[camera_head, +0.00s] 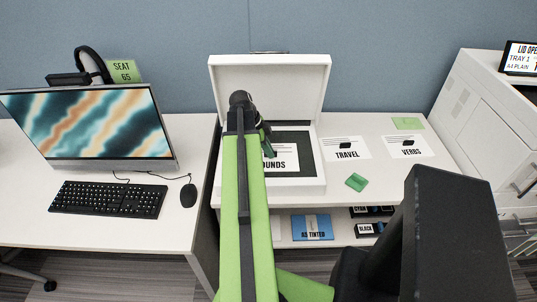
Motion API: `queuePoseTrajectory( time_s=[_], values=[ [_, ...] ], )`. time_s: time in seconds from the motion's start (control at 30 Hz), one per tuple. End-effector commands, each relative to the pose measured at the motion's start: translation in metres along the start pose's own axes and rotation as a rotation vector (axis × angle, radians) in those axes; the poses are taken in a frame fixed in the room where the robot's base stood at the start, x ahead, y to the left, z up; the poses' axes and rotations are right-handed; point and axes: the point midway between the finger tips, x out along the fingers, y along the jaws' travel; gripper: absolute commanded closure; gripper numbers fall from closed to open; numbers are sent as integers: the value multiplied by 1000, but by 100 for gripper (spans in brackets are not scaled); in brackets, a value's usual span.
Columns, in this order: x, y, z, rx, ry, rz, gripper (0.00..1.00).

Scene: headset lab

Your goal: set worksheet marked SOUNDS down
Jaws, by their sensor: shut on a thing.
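The worksheet marked SOUNDS (286,157) is a white sheet with black lettering. It appears inside the white open box (317,184), over the dark bed with its lid raised behind. My gripper (265,146) is at the sheet's left upper part, shut on the sheet. My green arm hides the left part of the sheet and its first letter. I cannot tell whether the sheet touches the bed.
Worksheets TRAVEL (346,155) and VERBS (408,152) lie to the right, each with a small black object. A green item (356,182) lies in front. A monitor (90,125) and keyboard (108,199) stand left; a white machine (490,125) stands right.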

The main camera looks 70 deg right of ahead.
Motion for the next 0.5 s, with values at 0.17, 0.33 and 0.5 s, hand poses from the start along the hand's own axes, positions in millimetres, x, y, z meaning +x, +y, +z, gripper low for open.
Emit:
queuePoseTrajectory(
  time_s=[0.17, 0.33, 0.5],
  values=[
    [3, 0, 1, 0, 0, 0, 87],
    [2, 0, 1, 0, 0, 0, 68],
    [2, 0, 1, 0, 0, 0, 68]
  ],
)
